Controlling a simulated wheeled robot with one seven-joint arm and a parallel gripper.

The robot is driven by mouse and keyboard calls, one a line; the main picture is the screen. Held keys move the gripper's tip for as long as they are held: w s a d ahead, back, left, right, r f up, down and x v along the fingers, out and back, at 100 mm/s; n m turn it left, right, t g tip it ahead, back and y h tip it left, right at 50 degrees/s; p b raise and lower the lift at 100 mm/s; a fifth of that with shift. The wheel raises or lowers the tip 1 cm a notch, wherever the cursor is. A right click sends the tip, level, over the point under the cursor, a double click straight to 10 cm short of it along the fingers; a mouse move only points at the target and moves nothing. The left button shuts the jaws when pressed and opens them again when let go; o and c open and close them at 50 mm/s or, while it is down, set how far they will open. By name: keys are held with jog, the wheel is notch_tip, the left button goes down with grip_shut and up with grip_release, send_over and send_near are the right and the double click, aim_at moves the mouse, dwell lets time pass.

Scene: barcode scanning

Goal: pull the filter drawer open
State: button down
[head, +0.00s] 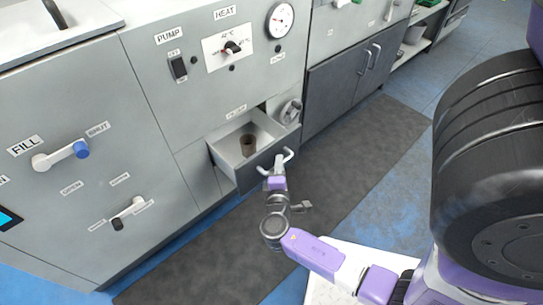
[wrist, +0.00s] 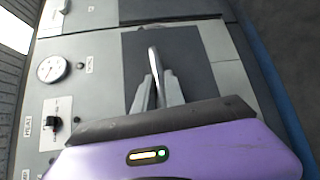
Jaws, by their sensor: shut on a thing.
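The filter drawer (head: 225,157) is pulled out of the grey cabinet and stands open in the head view. A brown cylindrical filter (head: 248,145) sits inside it. The drawer has a dark front with a pale bar handle (head: 289,156). My gripper (head: 277,167) is at this handle, in front of the drawer. In the wrist view my gripper (wrist: 159,83) has its two fingers closed around the handle bar (wrist: 153,62), against a dark panel. The drawer's inside does not show in the wrist view.
A round knob (head: 291,110) is on the cabinet right of the drawer. The heat dial (head: 232,47), gauge (head: 280,20) and pump switch (head: 178,68) are above. A dark mat (head: 345,165) covers the clear floor in front. A dark cabinet (head: 340,75) stands to the right.

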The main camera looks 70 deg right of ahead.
jog(key=shift+s+a, duration=0.25)
jog(key=shift+a, duration=0.05)
jog(key=c, duration=1.4)
grip_release()
jog(key=p+v, duration=0.1)
jog(key=v, duration=0.6)
jog(key=shift+a+p, duration=0.3)
jog(key=shift+p, duration=0.1)
jog(key=shift+s, duration=0.15)
